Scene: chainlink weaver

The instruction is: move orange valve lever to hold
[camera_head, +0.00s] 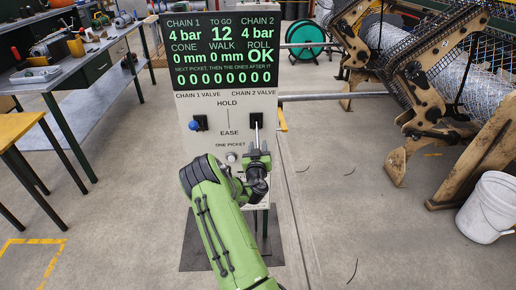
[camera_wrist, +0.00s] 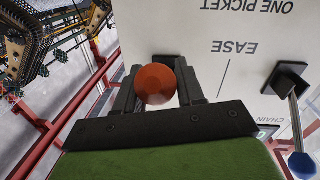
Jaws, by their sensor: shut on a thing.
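The orange valve lever's round knob (camera_wrist: 155,84) sits between the two dark fingers of my gripper (camera_wrist: 157,92) in the wrist view, which shows the panel upside down. My gripper (camera_head: 257,156) is shut on it. In the head view the lever's pale shaft (camera_head: 257,137) runs down from its dark mount under CHAIN 2 VALVE, with its lower end beside or below the EASE mark. The knob is hidden there by my gripper. The HOLD label (camera_head: 227,103) is higher on the control panel (camera_head: 225,120).
The blue-knobbed lever (camera_head: 194,124) is at the panel's left, under CHAIN 1 VALVE. The screen (camera_head: 222,50) reads 4 bar for both chains, 12 to go and roll OK. A weaving machine (camera_head: 425,85) and white bucket (camera_head: 488,207) stand right. Workbenches (camera_head: 85,60) stand left.

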